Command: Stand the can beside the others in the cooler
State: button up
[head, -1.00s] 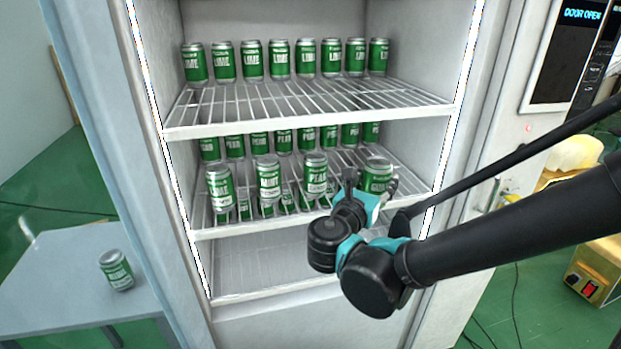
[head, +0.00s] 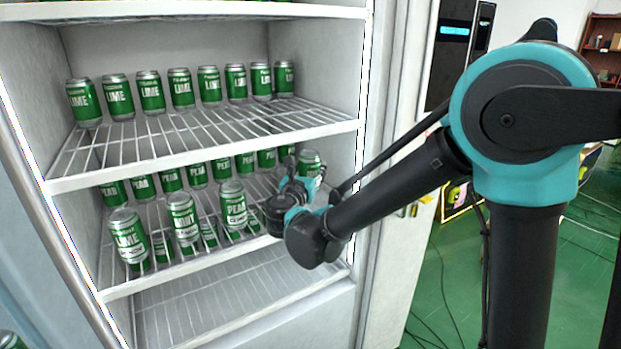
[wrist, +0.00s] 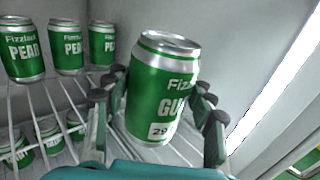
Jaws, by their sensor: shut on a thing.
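My gripper (head: 300,172) is shut on a green and silver can (head: 311,160) at the right end of the middle shelf (head: 205,257). In the wrist view, the can (wrist: 163,85) stands roughly upright between the fingers (wrist: 158,118), its label starting "GU" and partly covered.
Several PEAR cans (head: 198,174) stand behind on the same shelf. The upper shelf (head: 205,148) holds a row of LIME cans (head: 151,92). The cooler's right side wall (head: 330,60) is close to the held can.

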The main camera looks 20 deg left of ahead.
jog(key=shift+w+f, duration=0.1)
jog(key=shift+w, duration=0.7)
jog(key=shift+s+f, duration=0.1)
jog(key=shift+f, duration=1.55)
jog(key=shift+f, duration=0.1)
jog(key=o, duration=1.5)
jog(key=s, duration=0.8)
jog(key=s+d, duration=0.1)
jog(key=s, duration=0.3)
